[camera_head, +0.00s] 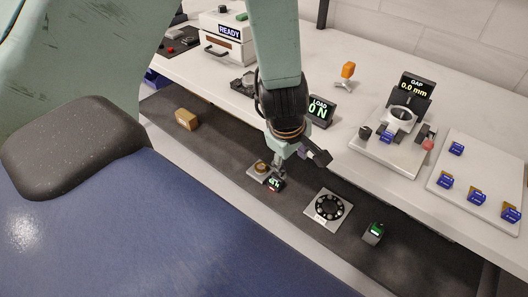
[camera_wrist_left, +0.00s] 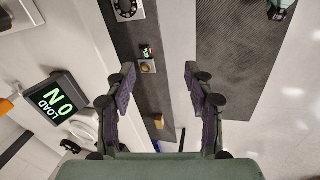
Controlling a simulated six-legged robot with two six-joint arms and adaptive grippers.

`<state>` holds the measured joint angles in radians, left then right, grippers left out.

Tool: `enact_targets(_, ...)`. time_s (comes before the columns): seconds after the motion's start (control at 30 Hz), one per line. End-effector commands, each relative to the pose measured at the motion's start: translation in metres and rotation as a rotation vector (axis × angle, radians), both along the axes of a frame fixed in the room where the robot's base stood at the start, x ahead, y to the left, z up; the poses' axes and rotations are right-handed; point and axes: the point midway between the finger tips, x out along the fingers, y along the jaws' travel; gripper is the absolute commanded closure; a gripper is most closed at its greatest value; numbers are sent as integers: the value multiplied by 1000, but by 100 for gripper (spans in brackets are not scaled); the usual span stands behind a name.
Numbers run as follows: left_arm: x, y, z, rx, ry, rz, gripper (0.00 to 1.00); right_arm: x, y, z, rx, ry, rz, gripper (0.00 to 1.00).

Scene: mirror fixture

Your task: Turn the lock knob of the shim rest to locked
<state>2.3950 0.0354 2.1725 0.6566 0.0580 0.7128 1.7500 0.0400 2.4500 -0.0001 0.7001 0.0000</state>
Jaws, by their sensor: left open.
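A small grey plate with a round brown knob (camera_head: 262,167) lies on the dark lower shelf, with a small lit display (camera_head: 274,184) beside it. I take this for the shim rest and its lock knob, but no label is readable. My left gripper (camera_head: 298,161) is above and close to it in the head view, fingers apart and empty. In the left wrist view the knob (camera_wrist_left: 147,67) shows small and in the gap between the open fingertips (camera_wrist_left: 158,69), nearer the left finger, not gripped. The knob's setting is too small to read. My right gripper is not in view.
A black dial on a plate (camera_head: 328,207) and a green-screened box (camera_head: 373,233) stand to the right on the shelf. A wooden block (camera_head: 186,119) lies left. Above are the LOAD display (camera_head: 320,111), GAP fixture (camera_head: 388,150) and white board (camera_head: 475,177) with blue-tagged pieces.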

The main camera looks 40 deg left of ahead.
Motion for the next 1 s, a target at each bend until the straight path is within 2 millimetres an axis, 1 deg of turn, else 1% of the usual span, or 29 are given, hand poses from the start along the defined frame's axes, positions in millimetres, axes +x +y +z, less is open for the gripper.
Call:
enact_targets(0.03, -4, 3, -9, 26, 4, -48, 46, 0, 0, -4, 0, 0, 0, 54)
enact_targets(0.1, -10, 6, -19, 62, 7, -116, 46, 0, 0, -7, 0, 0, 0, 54)
enact_targets(0.4, -35, 16, -61, 187, 29, -402, 46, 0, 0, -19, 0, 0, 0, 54)
enact_targets(0.6, -52, 18, -85, 239, 44, -556, 46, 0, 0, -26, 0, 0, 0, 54)
enact_targets(0.8, -62, 19, -96, 261, 52, -641, 46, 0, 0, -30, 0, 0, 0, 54)
enact_targets(1.0, -65, 19, -98, 266, 53, -660, 46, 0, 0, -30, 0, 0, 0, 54)
